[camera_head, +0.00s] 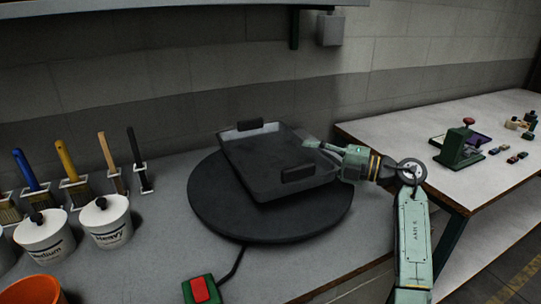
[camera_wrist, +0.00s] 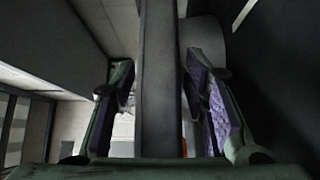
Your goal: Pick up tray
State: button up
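The tray (camera_head: 262,158) is a dark grey rectangular pan with raised walls and a black handle block at each short end. It lies on a round black turntable (camera_head: 225,212). My gripper (camera_head: 318,150) is at the tray's right long side, with a finger reaching over the rim. In the wrist view, a dark upright strip, seemingly the tray's wall (camera_wrist: 158,80), runs between the two purple-padded fingers of my gripper (camera_wrist: 163,105). Gaps show on both sides of the strip, so the fingers look open around it. The far finger's tip is partly hidden in the head view.
Two white lidded pots (camera_head: 107,222) (camera_head: 45,240) and an orange container (camera_head: 34,290) stand at the left. Several brushes (camera_head: 68,165) are behind them. A red button box (camera_head: 200,290) is in front. A second table (camera_head: 430,128) at the right holds a green press (camera_head: 458,148).

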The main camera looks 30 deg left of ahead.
grip_shut()
jog(key=shift+r, duration=0.15)
dwell(0.5)
jog(key=shift+r+b, duration=0.35)
jog(key=shift+r, duration=0.1)
jog(key=shift+r+b, duration=0.55)
jog(key=shift+r, duration=0.4)
jog(key=s+d+r+b, duration=0.1)
jog(key=s+d+b, duration=0.1)
jog(key=s, duration=0.5)
jog(key=s+d+r+b, duration=0.1)
jog(key=s+d+b, duration=0.2)
jog(key=s, duration=0.5)
jog(key=shift+d, duration=0.45)
